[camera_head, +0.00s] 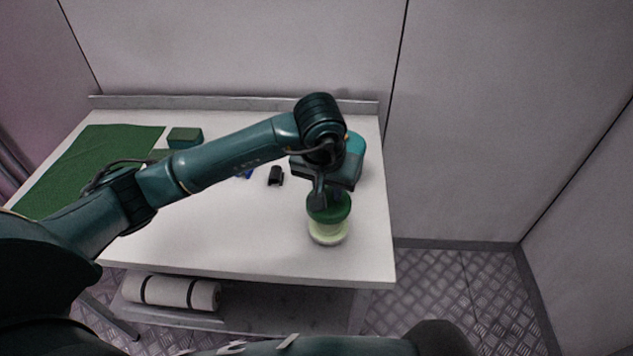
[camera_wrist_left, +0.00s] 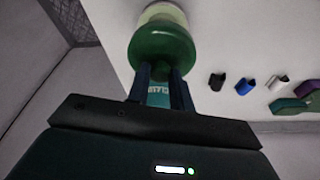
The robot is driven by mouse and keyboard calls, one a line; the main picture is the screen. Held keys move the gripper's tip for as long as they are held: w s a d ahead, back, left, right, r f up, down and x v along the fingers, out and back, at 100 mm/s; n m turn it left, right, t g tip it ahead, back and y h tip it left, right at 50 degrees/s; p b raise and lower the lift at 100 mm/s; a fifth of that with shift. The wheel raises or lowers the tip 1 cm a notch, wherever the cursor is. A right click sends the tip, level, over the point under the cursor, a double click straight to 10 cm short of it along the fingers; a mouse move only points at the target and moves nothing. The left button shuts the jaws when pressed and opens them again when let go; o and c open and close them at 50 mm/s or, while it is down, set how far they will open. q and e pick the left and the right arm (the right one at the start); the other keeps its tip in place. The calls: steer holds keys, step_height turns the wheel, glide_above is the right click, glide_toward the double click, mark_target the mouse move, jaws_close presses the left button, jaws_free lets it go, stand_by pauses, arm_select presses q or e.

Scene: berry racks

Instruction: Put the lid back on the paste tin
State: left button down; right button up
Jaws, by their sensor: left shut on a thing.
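The paste tin (camera_head: 328,238) is pale green and stands upright near the front right of the white table. It also shows at the top of the left wrist view (camera_wrist_left: 163,14). The dark green lid (camera_head: 330,210) is directly over the tin's top. In the left wrist view the lid (camera_wrist_left: 160,45) covers the tin's near end. My left gripper (camera_head: 319,192) points down at the lid from above. Its two fingers (camera_wrist_left: 161,85) are shut on the lid's knob. I cannot tell whether the lid is fully seated or slightly above the rim. My right gripper is out of view.
A green mat (camera_head: 85,165) and a green box (camera_head: 185,137) lie at the table's left and back. A small black clip (camera_head: 275,176) lies mid-table; blue and grey clips (camera_wrist_left: 246,85) (camera_wrist_left: 278,82) lie near it.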

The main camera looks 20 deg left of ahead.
arm_select(q)
steer(key=shift+d+f, duration=0.1)
steer(key=shift+d, duration=0.05)
steer(key=shift+f+b, duration=0.45)
steer(key=shift+f, duration=0.3)
step_height(320, 180, down, 4)
steer(key=shift+r+b, duration=0.2)
steer(key=shift+b, duration=0.9)
steer(key=shift+f+b, duration=0.45)
steer(key=shift+b, duration=0.05)
steer(key=shift+f, duration=0.1)
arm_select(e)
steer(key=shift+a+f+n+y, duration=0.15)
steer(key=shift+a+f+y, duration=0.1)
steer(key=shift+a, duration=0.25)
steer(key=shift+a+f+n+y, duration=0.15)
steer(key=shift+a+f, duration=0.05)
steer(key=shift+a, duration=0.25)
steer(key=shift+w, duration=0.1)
arm_select(q)
steer(key=shift+f+b, duration=0.2)
steer(key=shift+b, duration=1.2)
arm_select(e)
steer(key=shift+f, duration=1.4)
